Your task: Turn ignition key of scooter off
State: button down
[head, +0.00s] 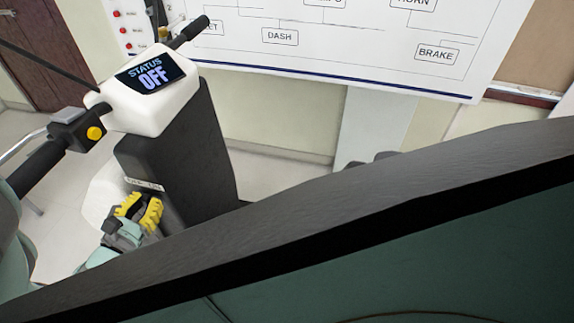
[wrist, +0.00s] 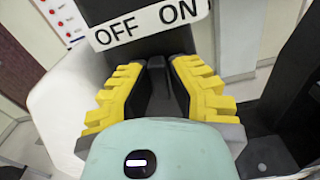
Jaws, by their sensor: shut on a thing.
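The scooter's dark steering column (head: 180,150) rises at the left in the head view, topped by a white head with a display (head: 155,75) that reads "STATUS OFF". A white label (wrist: 150,22) with "OFF" on the left and "ON" on the right is on the column in the wrist view. My gripper (head: 145,205) is at the column just below that label, with yellow ridged fingers. In the wrist view my gripper (wrist: 160,85) is shut on the dark ignition key (wrist: 159,82), which stands between the fingers, roughly upright. The key's base is hidden.
Handlebars (head: 45,165) with a yellow button (head: 95,133) reach out at the left. A large dark-edged panel (head: 350,220) fills the lower right of the head view. A white diagram board (head: 350,50) hangs on the wall behind.

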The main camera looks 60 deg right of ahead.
jog(key=shift+f+n, duration=0.2)
jog(key=shift+n, duration=0.6)
jog(key=c, duration=1)
grip_release()
jog(key=shift+d+r, duration=0.1)
jog(key=shift+r, duration=0.05)
jog(key=v, duration=1.2)
jog(key=shift+r, duration=0.1)
